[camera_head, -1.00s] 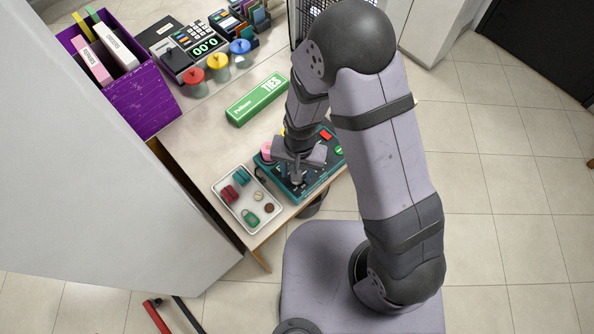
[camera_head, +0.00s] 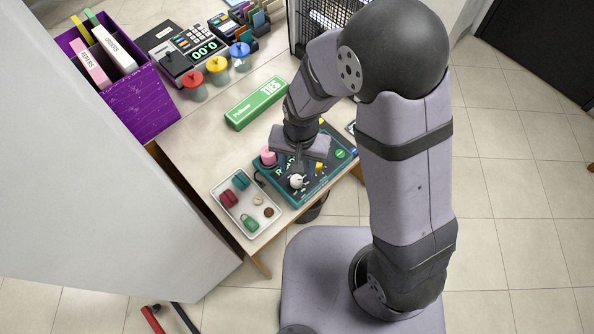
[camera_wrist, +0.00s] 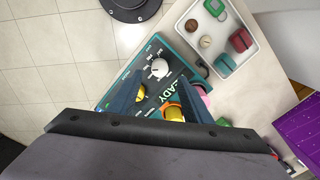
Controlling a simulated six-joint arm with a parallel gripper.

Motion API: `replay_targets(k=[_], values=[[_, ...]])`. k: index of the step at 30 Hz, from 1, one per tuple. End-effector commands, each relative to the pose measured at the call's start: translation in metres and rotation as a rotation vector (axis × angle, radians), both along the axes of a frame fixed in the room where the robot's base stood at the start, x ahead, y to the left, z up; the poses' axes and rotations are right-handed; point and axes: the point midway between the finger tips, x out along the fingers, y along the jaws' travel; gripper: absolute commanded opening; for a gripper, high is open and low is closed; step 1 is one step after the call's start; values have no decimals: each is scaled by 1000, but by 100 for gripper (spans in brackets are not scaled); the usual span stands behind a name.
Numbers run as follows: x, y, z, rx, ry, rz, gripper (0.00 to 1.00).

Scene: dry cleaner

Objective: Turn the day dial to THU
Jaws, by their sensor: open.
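The white day dial (camera_head: 297,181) sits on the teal control box (camera_head: 330,172) near the table's front. In the wrist view the dial (camera_wrist: 160,68) is uncovered, with small day labels around it. The labels and the pointer's exact setting are too small to read surely. My gripper (camera_head: 299,168) is over the box, close to the dial.
A white tray (camera_head: 236,215) with small items stands just left of the box. A pink knob (camera_head: 268,156) and yellow parts (camera_wrist: 174,112) are on the box near my fingers. A green TIES box (camera_head: 256,102) lies behind. Bare tabletop (camera_head: 200,140) is at the left.

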Motion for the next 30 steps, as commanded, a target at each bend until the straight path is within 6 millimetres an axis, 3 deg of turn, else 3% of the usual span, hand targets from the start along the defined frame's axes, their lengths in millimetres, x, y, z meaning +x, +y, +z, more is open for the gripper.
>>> replay_targets(k=[7, 23, 30], values=[[0, -1, 13, 0, 0, 0, 45], [0, -1, 14, 0, 0, 8, 45], [-8, -5, 14, -15, 26, 179, 45]])
